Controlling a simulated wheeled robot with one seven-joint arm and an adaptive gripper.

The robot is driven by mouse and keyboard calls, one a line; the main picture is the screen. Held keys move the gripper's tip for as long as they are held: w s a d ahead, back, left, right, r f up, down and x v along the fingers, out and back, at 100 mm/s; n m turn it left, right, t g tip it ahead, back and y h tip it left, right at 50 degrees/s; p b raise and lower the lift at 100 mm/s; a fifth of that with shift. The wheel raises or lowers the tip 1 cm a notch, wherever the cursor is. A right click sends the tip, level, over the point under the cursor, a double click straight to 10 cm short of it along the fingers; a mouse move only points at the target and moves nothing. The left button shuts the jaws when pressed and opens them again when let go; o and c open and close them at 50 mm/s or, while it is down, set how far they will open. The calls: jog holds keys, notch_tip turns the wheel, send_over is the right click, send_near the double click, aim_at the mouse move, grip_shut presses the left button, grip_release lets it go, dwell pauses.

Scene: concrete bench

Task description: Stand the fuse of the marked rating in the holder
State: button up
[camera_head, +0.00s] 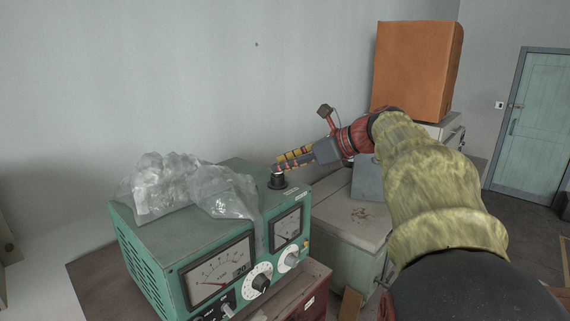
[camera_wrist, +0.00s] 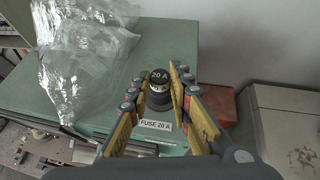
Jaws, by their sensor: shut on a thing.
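The fuse (camera_wrist: 159,77) has a dark cap marked "20 A" and a pale band below it. It is upright between the fingertips of my gripper (camera_wrist: 160,86), which is shut on it. In the head view my gripper (camera_head: 277,167) reaches in from the right over the top of the green instrument. The black round holder (camera_head: 277,182) is on that top near its back right corner, directly below the fingertips. A label reading "FUSE 20 A" (camera_wrist: 156,125) lies beside the holder. I cannot tell whether the fuse is fully seated in the holder.
Crumpled clear plastic (camera_head: 165,185) covers the left part of the green instrument (camera_head: 185,240), close to the holder. The instrument's front has dials and knobs. A grey cabinet (camera_head: 345,215) stands to the right, with a large orange box (camera_head: 415,68) behind.

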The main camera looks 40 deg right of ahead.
jog(key=o, duration=1.1)
jog(key=v, duration=1.2)
